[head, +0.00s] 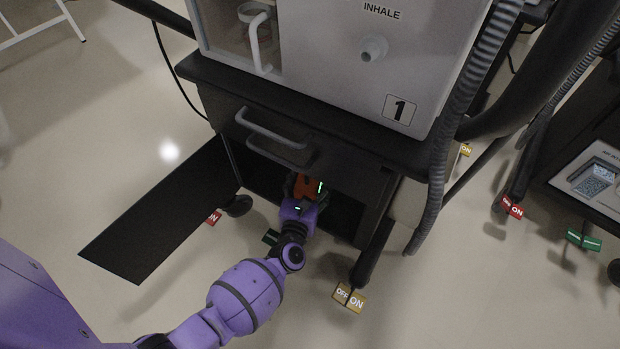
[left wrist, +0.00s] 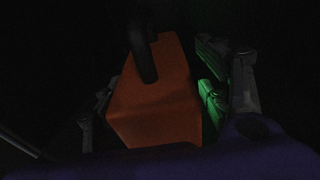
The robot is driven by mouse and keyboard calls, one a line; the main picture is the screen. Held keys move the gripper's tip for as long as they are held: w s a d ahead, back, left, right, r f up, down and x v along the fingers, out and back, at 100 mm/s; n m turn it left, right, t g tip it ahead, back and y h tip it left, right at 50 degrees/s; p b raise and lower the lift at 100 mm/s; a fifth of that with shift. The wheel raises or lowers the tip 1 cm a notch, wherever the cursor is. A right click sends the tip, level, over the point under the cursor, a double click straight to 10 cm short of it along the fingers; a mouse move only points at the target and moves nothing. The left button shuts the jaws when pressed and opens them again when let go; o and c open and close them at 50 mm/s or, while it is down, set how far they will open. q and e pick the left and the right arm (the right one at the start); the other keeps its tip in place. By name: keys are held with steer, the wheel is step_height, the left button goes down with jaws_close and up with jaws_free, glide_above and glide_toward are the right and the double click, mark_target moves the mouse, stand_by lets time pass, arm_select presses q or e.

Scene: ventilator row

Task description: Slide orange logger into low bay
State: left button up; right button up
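The orange logger (head: 307,186) is inside the mouth of the dark low bay (head: 262,180) under cart 1's drawer. My left gripper (head: 305,188) reaches into this bay from the front, with the logger between its fingers. In the left wrist view, the orange logger (left wrist: 155,95) has a dark handle across its top, and a finger of my left gripper (left wrist: 158,88) lies close against each side. The right finger is lit green. The picture is dark, so finger contact and the bay's floor are hard to make out. My right gripper is not in view.
The bay's black door (head: 160,215) hangs open to the left. A drawer with a grey handle (head: 270,128) is above the bay. A corrugated hose (head: 455,120) hangs at the right. A yellow OFF/ON caster pedal (head: 349,297) is at the cart's front right.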

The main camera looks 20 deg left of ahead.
arm_select(q)
steer(key=shift+f, duration=0.1)
steer(key=shift+s+d, duration=0.1)
steer(key=shift+s, duration=0.5)
steer(key=shift+s+d+r, duration=0.15)
steer(key=shift+s+r, duration=0.05)
steer(key=shift+s, duration=0.85)
steer(key=shift+s+d+r, duration=0.15)
steer(key=shift+s+d, duration=0.05)
steer(key=shift+s, duration=0.8)
steer(key=shift+s+d+r, duration=0.15)
steer(key=shift+s+r, duration=0.05)
steer(key=shift+s, duration=0.85)
